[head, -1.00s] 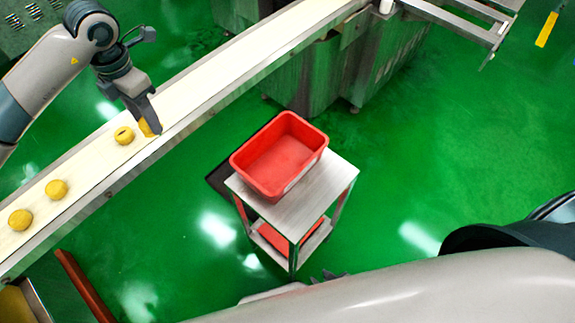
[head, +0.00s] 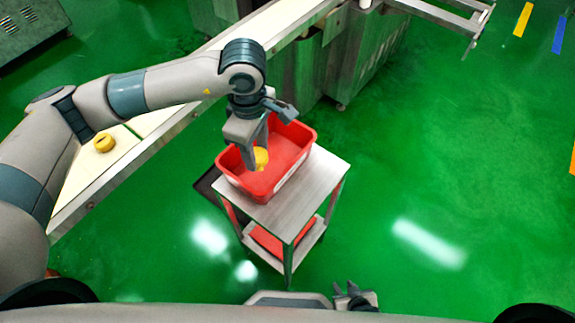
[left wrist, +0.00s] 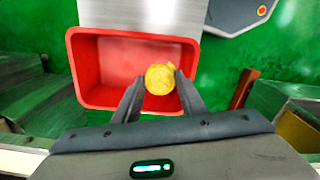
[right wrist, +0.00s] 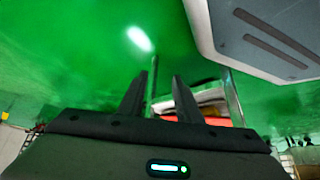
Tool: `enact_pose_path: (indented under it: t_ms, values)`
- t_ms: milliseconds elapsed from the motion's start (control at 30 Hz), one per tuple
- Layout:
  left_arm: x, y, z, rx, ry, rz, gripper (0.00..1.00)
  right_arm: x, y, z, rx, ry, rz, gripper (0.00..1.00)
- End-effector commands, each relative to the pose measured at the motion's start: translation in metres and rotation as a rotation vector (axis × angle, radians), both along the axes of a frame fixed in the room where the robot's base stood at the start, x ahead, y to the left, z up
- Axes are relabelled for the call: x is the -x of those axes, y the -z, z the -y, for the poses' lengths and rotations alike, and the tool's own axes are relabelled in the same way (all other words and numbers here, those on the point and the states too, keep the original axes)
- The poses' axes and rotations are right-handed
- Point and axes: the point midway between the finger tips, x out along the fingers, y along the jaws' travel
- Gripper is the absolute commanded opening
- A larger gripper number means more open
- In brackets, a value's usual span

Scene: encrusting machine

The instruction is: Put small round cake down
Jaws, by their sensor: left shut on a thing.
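A small round yellow cake (head: 261,158) is held between the fingers of my left gripper (head: 257,160). The left wrist view shows the cake (left wrist: 160,79) pinched between both fingertips, over the red crate (left wrist: 86,78). In the head view the red crate (head: 292,150) stands on a metal stand, and the cake is at its left part. I cannot tell if the cake touches the crate's floor. My right gripper (right wrist: 160,77) is empty with its fingers apart; it shows low in the head view (head: 355,295).
The metal stand (head: 318,184) has a lower shelf with another red crate (head: 268,243). A conveyor belt (head: 80,182) runs diagonally behind, with another yellow cake (head: 104,142) on it. Green floor is clear to the right.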

Motion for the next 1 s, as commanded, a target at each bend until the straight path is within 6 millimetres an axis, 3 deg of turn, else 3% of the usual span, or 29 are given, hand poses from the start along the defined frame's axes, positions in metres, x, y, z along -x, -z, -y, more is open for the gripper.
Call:
enact_pose_path:
  t_ms: [567,1000]
  values:
    - [0.006,0.007,0.002,0.002,0.041,-0.003,0.16,-0.002,-0.002,-0.001,-0.002,0.0,0.006,0.31]
    - [0.006,0.062,0.002,0.001,0.04,-0.004,0.16,-0.009,-0.014,-0.012,-0.027,-0.01,0.083,0.31]
